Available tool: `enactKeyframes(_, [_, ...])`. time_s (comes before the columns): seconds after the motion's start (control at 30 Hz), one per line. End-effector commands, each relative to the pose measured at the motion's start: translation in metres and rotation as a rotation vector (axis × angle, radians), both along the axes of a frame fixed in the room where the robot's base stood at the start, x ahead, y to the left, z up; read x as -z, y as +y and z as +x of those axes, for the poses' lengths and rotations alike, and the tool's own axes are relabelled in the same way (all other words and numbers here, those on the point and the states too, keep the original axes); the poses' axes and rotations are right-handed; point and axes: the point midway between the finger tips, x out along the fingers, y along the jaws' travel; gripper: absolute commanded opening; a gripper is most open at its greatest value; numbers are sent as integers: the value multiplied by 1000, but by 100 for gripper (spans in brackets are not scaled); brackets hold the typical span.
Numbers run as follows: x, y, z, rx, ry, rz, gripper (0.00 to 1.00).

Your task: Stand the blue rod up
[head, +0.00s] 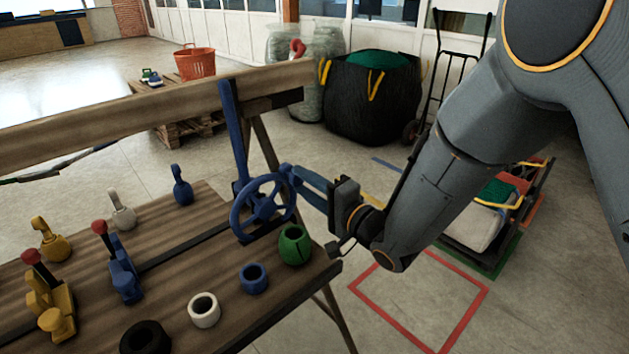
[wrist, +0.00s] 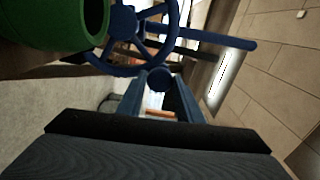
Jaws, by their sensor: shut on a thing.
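In the wrist view the rod (wrist: 222,41) runs sideways behind the wheel (wrist: 172,30). My gripper (head: 291,171) is at the wheel's upper right rim. Its blue fingers are shut on the wheel's blue knob (wrist: 160,79), which shows between the fingertips (wrist: 160,88). How the wheel joins the rod is hidden.
A green ring (head: 295,246) stands close below the wheel. A blue ring (head: 253,279), a white ring (head: 204,311) and a black ring (head: 146,338) line the front edge. Red-knobbed clamps (head: 122,270) stand at left. The wooden beam (head: 110,122) crosses behind.

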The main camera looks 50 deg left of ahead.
Motion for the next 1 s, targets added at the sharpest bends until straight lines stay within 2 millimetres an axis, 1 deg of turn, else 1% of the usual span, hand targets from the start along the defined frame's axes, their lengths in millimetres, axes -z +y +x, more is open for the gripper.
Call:
enactKeyframes(0.3, [6,-1,8,1,77,-8,0])
enactKeyframes(0.73, [7,-2,11,5,82,-10,0])
enactKeyframes(0.77, [7,-2,11,6,82,-10,37])
enactKeyframes(0.8, [7,-2,11,6,82,-10,44])
enactKeyframes(0.83, [7,-2,11,6,82,-10,49])
enactKeyframes(0.87, [7,-2,11,6,82,-10,51])
enactKeyframes(1.0, [6,-2,11,6,82,-9,51])
